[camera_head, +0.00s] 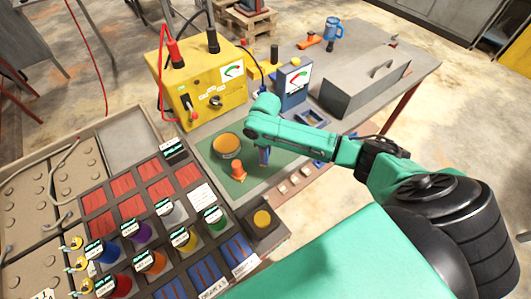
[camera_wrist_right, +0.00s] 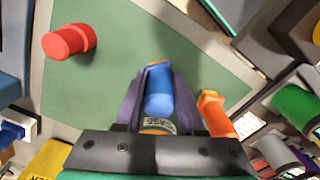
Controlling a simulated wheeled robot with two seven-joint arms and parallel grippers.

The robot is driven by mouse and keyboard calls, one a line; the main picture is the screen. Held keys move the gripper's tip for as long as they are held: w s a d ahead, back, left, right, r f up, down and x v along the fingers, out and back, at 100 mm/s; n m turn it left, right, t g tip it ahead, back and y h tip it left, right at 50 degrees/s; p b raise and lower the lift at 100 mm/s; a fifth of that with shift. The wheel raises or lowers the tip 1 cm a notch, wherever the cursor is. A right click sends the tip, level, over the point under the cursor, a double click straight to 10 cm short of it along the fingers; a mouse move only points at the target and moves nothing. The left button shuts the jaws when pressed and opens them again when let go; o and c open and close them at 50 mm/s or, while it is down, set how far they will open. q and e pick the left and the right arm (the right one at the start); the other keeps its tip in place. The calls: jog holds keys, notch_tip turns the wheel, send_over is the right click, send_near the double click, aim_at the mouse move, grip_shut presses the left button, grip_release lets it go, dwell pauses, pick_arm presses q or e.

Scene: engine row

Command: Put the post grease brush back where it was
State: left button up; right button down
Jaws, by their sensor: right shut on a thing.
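My right gripper (camera_head: 264,157) is low over the green mat (camera_head: 207,158). In the wrist view the right gripper (camera_wrist_right: 155,90) is shut on a short blue thing (camera_wrist_right: 159,95) with a tan end, which may be the post grease brush. Most of it is hidden in the head view. A round tin of amber grease (camera_head: 228,144) stands on the mat beside the gripper. Its label shows partly behind the fingers in the wrist view. An orange piece (camera_head: 238,171) stands near the tin and shows right of the fingers in the wrist view (camera_wrist_right: 216,114). My left gripper is not in view.
A red cylinder (camera_wrist_right: 68,41) lies on the mat, apart from the gripper. A dark rack (camera_head: 171,247) with red plates and coloured cylinders is close on the left.

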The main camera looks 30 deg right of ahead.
jog(key=c, duration=0.5)
grip_release()
jog(key=shift+s, duration=0.1)
jog(key=shift+r, duration=0.1)
notch_tip(320, 180, up, 12)
jog(key=shift+b, duration=0.7)
